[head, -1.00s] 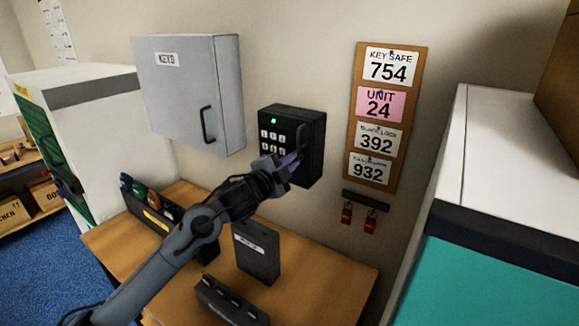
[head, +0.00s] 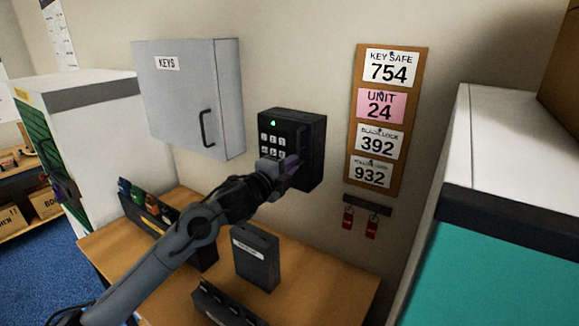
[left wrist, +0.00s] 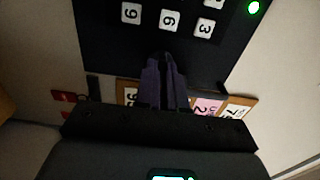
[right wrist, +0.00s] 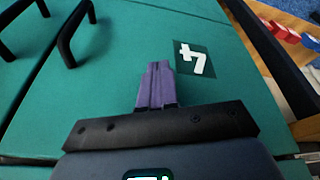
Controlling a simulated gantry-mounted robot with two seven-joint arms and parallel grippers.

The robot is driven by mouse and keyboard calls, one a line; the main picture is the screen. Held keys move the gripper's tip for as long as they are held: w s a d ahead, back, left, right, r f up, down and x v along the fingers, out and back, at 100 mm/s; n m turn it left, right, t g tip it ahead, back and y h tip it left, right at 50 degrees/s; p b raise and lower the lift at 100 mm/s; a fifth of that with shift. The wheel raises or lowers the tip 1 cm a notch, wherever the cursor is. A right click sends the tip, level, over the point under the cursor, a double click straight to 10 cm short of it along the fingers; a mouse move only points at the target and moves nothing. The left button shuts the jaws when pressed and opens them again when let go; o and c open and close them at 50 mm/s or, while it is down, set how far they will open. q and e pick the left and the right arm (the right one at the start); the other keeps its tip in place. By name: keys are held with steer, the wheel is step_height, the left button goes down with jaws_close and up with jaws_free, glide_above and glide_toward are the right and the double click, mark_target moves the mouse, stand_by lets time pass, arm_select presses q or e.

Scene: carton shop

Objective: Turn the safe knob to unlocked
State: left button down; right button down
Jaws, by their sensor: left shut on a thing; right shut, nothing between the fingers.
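The black key safe (head: 312,118) is fixed to the wall, with white number keys and a lit green light (head: 273,123) on its front. Its keypad also shows in the left wrist view (left wrist: 168,20). My left gripper (head: 290,164) is at the lower right of the safe's front, beside the keys. Its purple fingers (left wrist: 165,80) are shut on the safe knob, which they and the wrist hide; its angle cannot be told. My right gripper (right wrist: 157,85) is shut and empty in front of a teal drawer front marked 4, in the right wrist view.
A grey KEYS cabinet (head: 185,105) hangs left of the safe. A board with number cards (head: 410,75) and red tags on hooks (head: 348,219) are to its right. A dark box (head: 256,262) and holders stand on the wooden table (head: 325,285) below.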

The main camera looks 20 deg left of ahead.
arm_select(q)
steer(key=c, duration=1.2)
jaws_free()
steer(key=shift+s, duration=0.1)
steer(key=b+v, duration=0.2)
steer(key=v, duration=0.8)
steer(key=shift+s+a, duration=0.2)
steer(key=shift+s, duration=0.05)
